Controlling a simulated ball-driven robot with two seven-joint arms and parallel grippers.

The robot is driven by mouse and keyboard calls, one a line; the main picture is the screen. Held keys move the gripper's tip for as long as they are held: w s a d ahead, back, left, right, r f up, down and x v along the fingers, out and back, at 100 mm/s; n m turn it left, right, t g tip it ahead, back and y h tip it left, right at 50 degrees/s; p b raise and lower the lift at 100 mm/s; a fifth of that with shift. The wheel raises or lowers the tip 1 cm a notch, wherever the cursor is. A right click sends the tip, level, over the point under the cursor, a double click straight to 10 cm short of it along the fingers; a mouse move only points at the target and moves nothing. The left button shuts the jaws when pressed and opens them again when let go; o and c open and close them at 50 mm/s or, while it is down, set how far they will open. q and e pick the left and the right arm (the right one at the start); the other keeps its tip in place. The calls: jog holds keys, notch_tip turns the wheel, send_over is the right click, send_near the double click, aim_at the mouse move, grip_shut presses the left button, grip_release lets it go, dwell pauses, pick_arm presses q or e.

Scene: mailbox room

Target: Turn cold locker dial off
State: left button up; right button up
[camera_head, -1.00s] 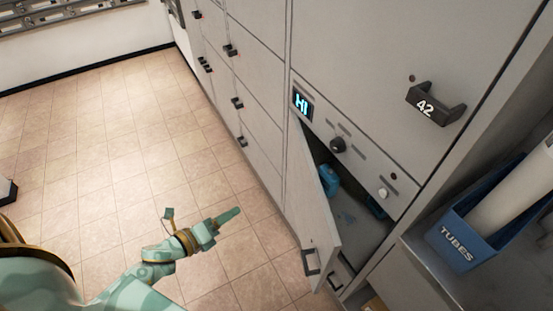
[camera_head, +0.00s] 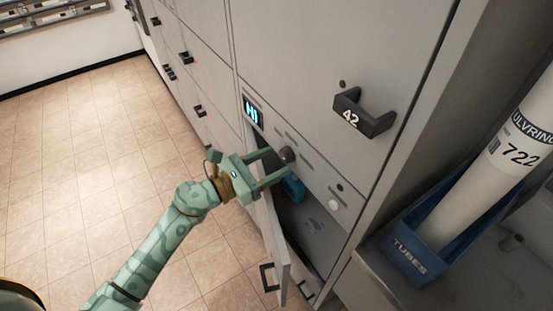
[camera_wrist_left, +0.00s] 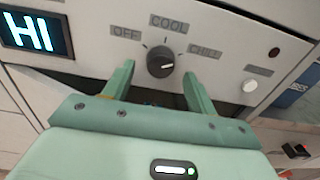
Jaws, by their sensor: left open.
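The cold locker's dark round dial (camera_head: 287,154) sits on the grey control panel below the lit display (camera_head: 253,111). In the left wrist view the dial (camera_wrist_left: 161,61) shows a white mark pointing right, on the CHILL side. OFF is printed to its left and COOL above it. The display (camera_wrist_left: 32,34) reads HI in that view. My left gripper (camera_head: 279,163) is open in front of the panel. In the wrist view its fingers (camera_wrist_left: 157,78) are on either side of the dial, apart from it. My right gripper is not in view.
Below the panel, the locker door (camera_head: 271,240) hangs open, with a blue item (camera_head: 293,188) inside. A white button (camera_head: 333,205) is right of the dial. A handle marked 42 (camera_head: 365,110) juts out above. Floor at left is clear.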

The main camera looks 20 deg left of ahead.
pick_arm(q)
jog(key=shift+x, duration=1)
jog(key=c, duration=1)
